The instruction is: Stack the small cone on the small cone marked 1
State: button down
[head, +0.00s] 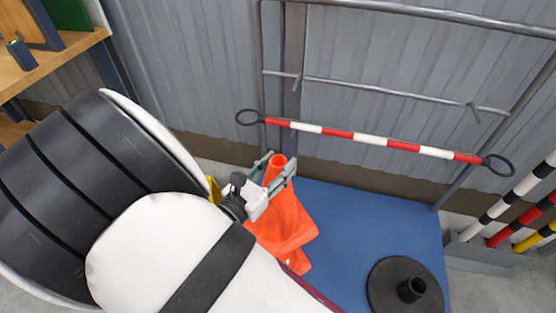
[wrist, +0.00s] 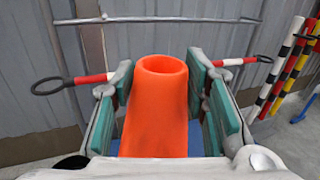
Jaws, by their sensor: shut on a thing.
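An orange small cone (head: 286,222) is upright between the fingers of my gripper (head: 275,172), which is shut on its upper part. In the wrist view the cone (wrist: 158,115) fills the middle, its open top between the green finger pads of the gripper (wrist: 160,84). More orange, seemingly a second small cone (head: 298,263), shows just below the held cone's base. Most of it is hidden by the held cone and my arm. I cannot tell whether the two cones touch. No mark 1 is visible.
The cones are over a blue platform (head: 350,215). A black round base with a short tube (head: 382,284) stands on it at right. A red-and-white bar (head: 372,139) crosses a metal rack behind. Striped poles (head: 520,200) stand right; a wooden shelf (head: 50,62) is upper left.

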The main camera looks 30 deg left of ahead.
notch_tip(320, 180, down, 14)
jog(key=b, duration=0.9)
jog(key=shift+r+b, duration=0.1)
jog(key=shift+b, duration=0.25)
jog(key=shift+s+d, duration=0.1)
jog(key=shift+d, duration=0.15)
jog(key=shift+s+d+p, duration=0.1)
jog(key=shift+d+p, duration=0.15)
jog(key=shift+p, duration=0.15)
jog(key=shift+a, duration=0.55)
dwell(0.5)
notch_tip(320, 180, down, 14)
jog(key=b, duration=0.9)
jog(key=shift+r, duration=0.2)
jog(key=c, duration=0.9)
grip_release()
jog(key=shift+r, duration=0.1)
dwell(0.5)
